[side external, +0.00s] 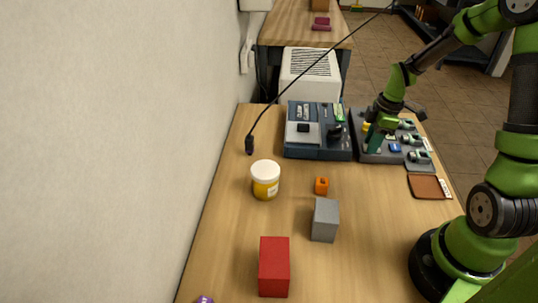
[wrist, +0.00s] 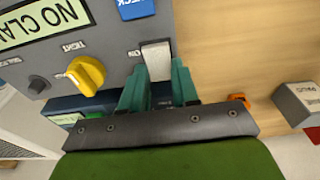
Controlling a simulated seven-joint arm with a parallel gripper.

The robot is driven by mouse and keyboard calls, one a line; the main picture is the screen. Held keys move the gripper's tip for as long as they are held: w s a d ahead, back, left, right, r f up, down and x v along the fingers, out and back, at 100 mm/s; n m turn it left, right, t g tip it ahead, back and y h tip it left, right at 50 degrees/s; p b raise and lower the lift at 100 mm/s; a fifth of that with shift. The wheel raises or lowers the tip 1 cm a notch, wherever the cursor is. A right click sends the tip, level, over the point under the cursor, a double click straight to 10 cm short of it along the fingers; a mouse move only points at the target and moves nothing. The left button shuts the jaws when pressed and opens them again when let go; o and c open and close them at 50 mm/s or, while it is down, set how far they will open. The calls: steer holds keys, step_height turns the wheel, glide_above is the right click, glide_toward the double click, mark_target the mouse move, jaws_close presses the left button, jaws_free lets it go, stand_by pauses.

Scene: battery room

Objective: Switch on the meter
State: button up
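A grey panel (side external: 395,158) stands on the table's right side, with a yellow knob, a blue button and small green displays. In the wrist view, its yellow knob (wrist: 86,75), dark grey knob (wrist: 38,84), blue button (wrist: 136,8) and display reading "NO CLA" (wrist: 40,22) show close up. A pale switch-like piece (wrist: 156,58) stands at its edge. My gripper (wrist: 158,72) has its teal fingers apart, one on each side of that piece; contact is not clear. In the side view, my gripper (side external: 375,142) is low over the panel's left part. I cannot tell which unit is the meter.
A dark blue device (side external: 318,152) stands left of the panel. A yellow jar (side external: 265,182), orange block (side external: 321,186), grey block (side external: 325,220) and red block (side external: 274,267) stand nearer. A brown pad (side external: 425,187) lies at right.

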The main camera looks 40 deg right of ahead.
steer(key=o, duration=0.5)
steer(key=shift+c, duration=0.2)
step_height(320, 180, up, 17)
steer(key=s+d, duration=0.1)
steer(key=shift+s+d, duration=0.25)
steer(key=shift+f, duration=0.15)
